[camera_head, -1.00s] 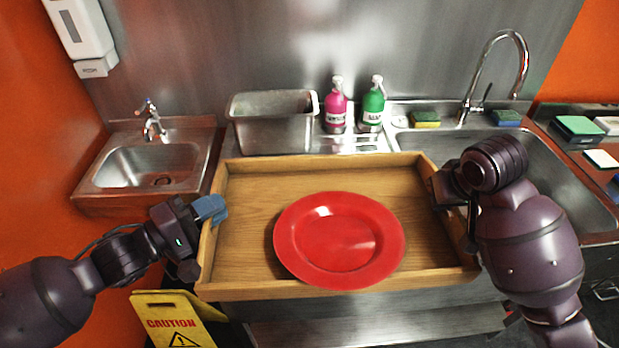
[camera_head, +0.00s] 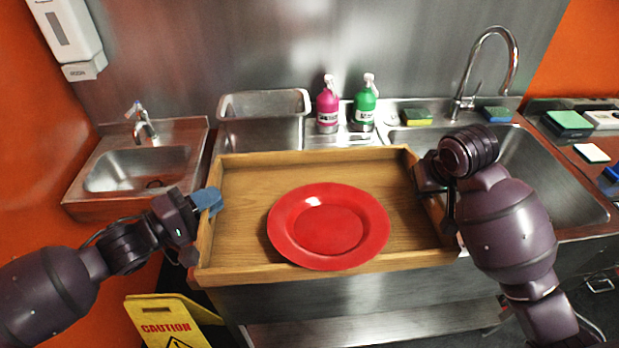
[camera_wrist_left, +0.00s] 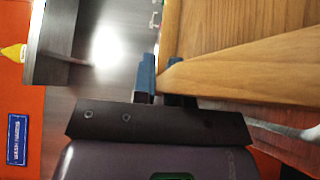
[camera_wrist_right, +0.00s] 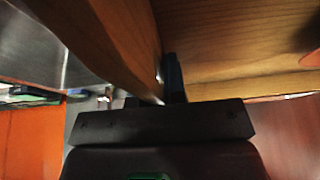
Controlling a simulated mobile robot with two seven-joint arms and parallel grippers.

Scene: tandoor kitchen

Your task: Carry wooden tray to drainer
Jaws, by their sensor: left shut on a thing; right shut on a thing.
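The wooden tray (camera_head: 240,180) is held up in front of the sink unit and looks about level. A red plate (camera_head: 328,228) lies in it, toward the near side. My left gripper (camera_head: 208,202) is shut on the tray's left wall; the wall between its blue fingers also shows in the left wrist view (camera_wrist_left: 165,80). My right gripper (camera_wrist_right: 168,80) is shut on the tray's right wall. In the head view its fingers are mostly hidden behind my right arm. The drainer (camera_head: 362,138) seems to be the ribbed metal strip behind the tray, partly hidden by it.
A metal bin (camera_head: 262,130), a pink bottle (camera_head: 327,108) and a green bottle (camera_head: 365,108) stand behind the tray. A large sink (camera_head: 560,180) with a tall tap is at right. A hand basin (camera_head: 140,168) is at left. A yellow caution sign (camera_head: 165,318) stands below left.

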